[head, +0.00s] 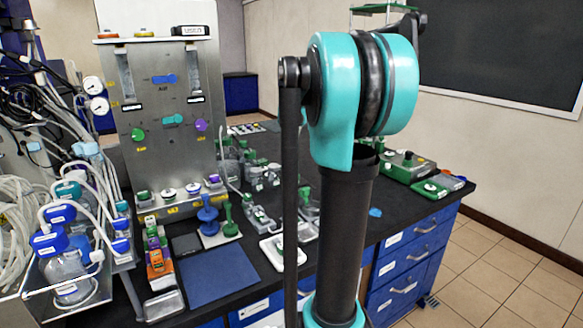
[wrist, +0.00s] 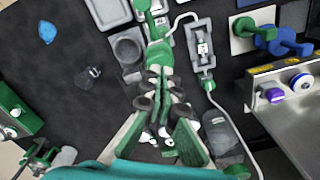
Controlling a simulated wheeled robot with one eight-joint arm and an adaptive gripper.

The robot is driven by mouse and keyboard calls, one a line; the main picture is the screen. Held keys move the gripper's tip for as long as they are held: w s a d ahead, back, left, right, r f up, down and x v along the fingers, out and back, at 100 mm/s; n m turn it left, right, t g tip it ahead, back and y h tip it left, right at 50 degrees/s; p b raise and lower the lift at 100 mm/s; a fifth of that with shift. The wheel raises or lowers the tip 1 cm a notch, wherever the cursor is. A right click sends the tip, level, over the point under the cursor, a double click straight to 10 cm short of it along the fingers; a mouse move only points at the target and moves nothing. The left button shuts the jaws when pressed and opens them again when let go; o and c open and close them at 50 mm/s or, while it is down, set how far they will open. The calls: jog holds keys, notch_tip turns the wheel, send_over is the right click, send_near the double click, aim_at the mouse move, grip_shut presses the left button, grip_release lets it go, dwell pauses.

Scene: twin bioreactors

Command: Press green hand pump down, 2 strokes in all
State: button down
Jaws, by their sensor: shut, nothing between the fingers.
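The green hand pump (head: 230,220) stands upright on a pale base plate beside a blue pump (head: 208,215), in front of the steel panel. In the wrist view the green pump (wrist: 243,27) is at the upper right, left of the blue pump (wrist: 280,41). My gripper (wrist: 158,72) points away from the wrist camera, with its fingers together and empty. It is above the bench, to the left of the pumps and apart from them. In the head view I cannot make out the gripper; my arm stands at centre right.
The steel panel (head: 165,105) with knobs rises behind the pumps. A blue mat (head: 217,274) lies in front of them. Small grey fittings with green parts (head: 262,218) crowd the bench to their right. Bottles and tubing (head: 70,255) fill the left side.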

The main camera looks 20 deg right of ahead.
aim_at(292, 167)
jog(key=shift+f, duration=0.15)
jog(key=shift+f, duration=1.8)
jog(key=shift+r, duration=1.95)
jog(key=shift+r, duration=0.1)
jog(key=shift+r, duration=2.9)
jog(key=shift+s, duration=0.1)
